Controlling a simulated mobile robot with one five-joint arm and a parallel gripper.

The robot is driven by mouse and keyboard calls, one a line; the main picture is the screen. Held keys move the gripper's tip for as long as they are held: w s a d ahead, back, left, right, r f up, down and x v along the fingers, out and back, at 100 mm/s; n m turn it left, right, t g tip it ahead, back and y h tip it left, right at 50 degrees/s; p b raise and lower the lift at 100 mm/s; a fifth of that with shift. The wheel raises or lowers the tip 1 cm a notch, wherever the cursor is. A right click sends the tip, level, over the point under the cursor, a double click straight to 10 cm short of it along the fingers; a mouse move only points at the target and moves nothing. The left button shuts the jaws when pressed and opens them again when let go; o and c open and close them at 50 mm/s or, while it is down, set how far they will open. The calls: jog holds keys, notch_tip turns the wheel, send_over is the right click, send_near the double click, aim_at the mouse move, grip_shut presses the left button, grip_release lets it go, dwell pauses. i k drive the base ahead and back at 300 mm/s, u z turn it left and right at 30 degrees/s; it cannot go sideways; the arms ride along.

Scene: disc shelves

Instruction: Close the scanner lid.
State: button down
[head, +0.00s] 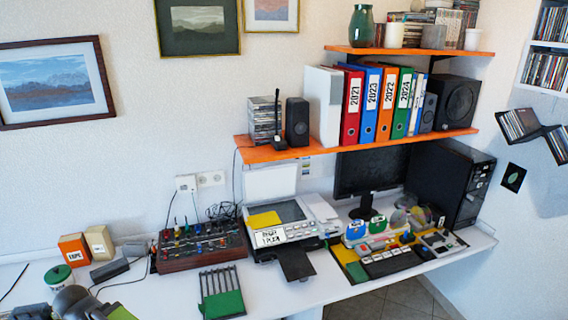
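The scanner (290,232) stands on the white desk, near the middle of the head view. Its pale lid (270,183) is open and stands about upright at the back, against the wall side. The dark glass bed (290,209) is exposed. A yellow sheet (264,220) lies on the left part of the bed. A dark tray (295,262) sticks out from the scanner's front.
An orange shelf (350,145) with binders hangs above the scanner. A mixer-like box with knobs (200,245) stands close on its left. A monitor (370,172), PC tower (455,185) and cluttered keyboard area are on its right. A green-and-black rack (221,292) lies in front.

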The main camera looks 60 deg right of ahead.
aim_at(259, 183)
jog(key=z, duration=0.1)
jog(key=i, duration=1)
jog(key=z, duration=0.1)
